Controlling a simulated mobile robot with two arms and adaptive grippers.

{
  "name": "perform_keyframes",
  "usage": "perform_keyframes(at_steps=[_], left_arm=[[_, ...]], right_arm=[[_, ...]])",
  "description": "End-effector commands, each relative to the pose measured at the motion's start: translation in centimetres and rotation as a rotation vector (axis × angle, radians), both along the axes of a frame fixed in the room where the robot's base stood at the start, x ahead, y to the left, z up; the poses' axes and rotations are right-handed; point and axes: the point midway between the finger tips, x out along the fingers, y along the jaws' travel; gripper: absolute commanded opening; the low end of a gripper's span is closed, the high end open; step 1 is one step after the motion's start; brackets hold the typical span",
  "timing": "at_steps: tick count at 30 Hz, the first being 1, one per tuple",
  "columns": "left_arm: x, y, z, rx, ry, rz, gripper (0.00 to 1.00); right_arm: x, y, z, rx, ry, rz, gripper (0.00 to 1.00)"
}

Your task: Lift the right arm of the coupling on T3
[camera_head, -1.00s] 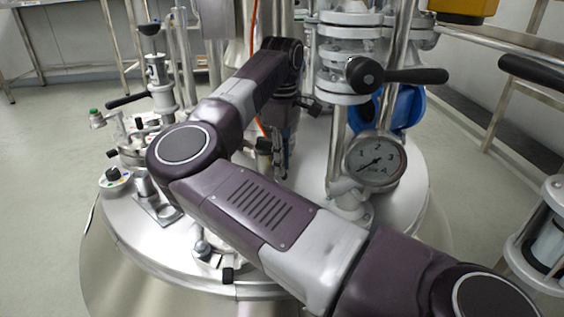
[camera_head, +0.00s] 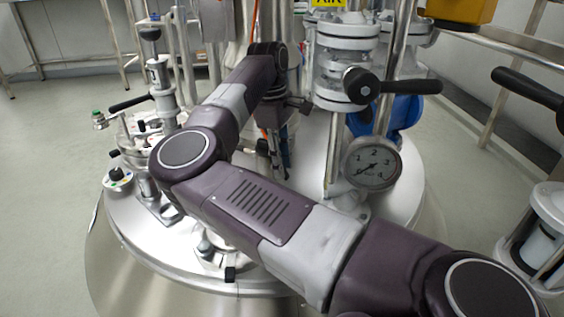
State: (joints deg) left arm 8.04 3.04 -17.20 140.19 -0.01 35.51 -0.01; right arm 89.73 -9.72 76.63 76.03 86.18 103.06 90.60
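My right arm crosses the picture from the lower right, bends over the vessel lid and ends in my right gripper (camera_head: 281,160). The gripper points down near the middle of the lid, its dark fingers small and partly covered by my wrist. I cannot tell whether they are apart or closed. A small dark lever (camera_head: 300,104) sticks out just right of the gripper; it may be an arm of the coupling. The coupling itself is mostly hidden behind my wrist and gripper, and contact cannot be seen. No T3 label is readable. My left gripper is not in view.
A round gauge (camera_head: 372,164) stands right of the gripper. Behind it are a flanged sight glass (camera_head: 346,68), a black-handled valve (camera_head: 392,82) and a blue part (camera_head: 402,112). Valves and a selector knob (camera_head: 117,175) crowd the left of the lid (camera_head: 130,232).

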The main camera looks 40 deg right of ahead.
Motion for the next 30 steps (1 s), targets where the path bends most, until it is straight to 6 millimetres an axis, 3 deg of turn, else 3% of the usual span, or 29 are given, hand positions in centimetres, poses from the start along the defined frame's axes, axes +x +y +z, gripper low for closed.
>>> perform_keyframes(at_steps=[9, 13, 24, 30], left_arm=[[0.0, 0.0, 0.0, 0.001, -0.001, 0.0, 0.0], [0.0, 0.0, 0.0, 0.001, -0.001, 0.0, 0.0], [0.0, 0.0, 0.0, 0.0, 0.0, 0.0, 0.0], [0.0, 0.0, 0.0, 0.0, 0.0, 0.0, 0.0]], right_arm=[[0.0, 0.0, 0.1, 0.0, -0.001, 0.0, 0.32], [0.2, 0.0, 1.1, 0.0, -0.004, 0.001, 0.32], [1.1, 0.3, 8.5, 0.0, -0.004, 0.001, 0.32], [1.3, 0.5, 11.2, 0.0, -0.001, 0.001, 0.32]])
